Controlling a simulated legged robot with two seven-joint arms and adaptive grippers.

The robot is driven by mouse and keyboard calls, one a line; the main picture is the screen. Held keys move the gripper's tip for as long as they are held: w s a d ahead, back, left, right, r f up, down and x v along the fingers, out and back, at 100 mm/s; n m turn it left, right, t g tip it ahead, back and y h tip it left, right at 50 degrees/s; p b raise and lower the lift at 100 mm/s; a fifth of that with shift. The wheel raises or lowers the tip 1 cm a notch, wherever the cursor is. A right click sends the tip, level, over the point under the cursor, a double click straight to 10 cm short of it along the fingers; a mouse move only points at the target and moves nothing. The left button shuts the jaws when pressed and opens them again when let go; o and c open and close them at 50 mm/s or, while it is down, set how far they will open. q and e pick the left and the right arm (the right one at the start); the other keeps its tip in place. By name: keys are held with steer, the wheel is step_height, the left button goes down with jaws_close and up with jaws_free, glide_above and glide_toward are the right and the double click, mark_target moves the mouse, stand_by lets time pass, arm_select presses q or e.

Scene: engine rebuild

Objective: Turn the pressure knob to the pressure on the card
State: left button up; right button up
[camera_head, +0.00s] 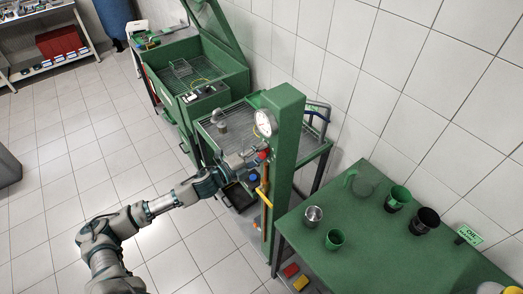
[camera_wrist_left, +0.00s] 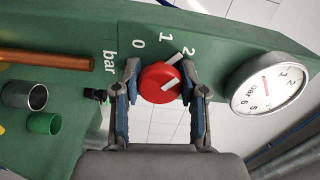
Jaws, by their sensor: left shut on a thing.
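The red pressure knob (camera_wrist_left: 160,83) sits on the green column in the left wrist view, beside a white scale marked 0, 1, 2 and "bar". Its white pointer line slants up and right, toward the 2 mark. My left gripper (camera_wrist_left: 160,80) is shut on the knob, one finger on each side. In the head view the left gripper (camera_head: 254,159) reaches the column from the left, and the red knob (camera_head: 264,153) shows at its tip. The round pressure gauge (camera_wrist_left: 268,83) is right of the knob; its needle reading is unclear. I cannot make out a pressure card. My right gripper is not in view.
The green column (camera_head: 284,150) stands beside a green table (camera_head: 380,250) carrying several cups and a small green sign (camera_head: 469,235). A yellow handle (camera_head: 263,190) is below the knob. A green washing tub (camera_head: 195,75) stands behind. The tiled floor at left is clear.

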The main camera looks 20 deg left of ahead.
arm_select(q)
steer(key=shift+f+m, duration=0.4)
steer(key=shift+m, duration=0.1)
steer(key=shift+s, duration=0.1)
steer(key=o, duration=1.1)
steer(key=shift+o, duration=0.2)
steer(key=shift+a+r, duration=0.1)
steer(key=shift+a+r, duration=0.1)
steer(key=shift+a, duration=0.05)
steer(key=v, duration=1.1)
steer(key=shift+s+a, duration=0.3)
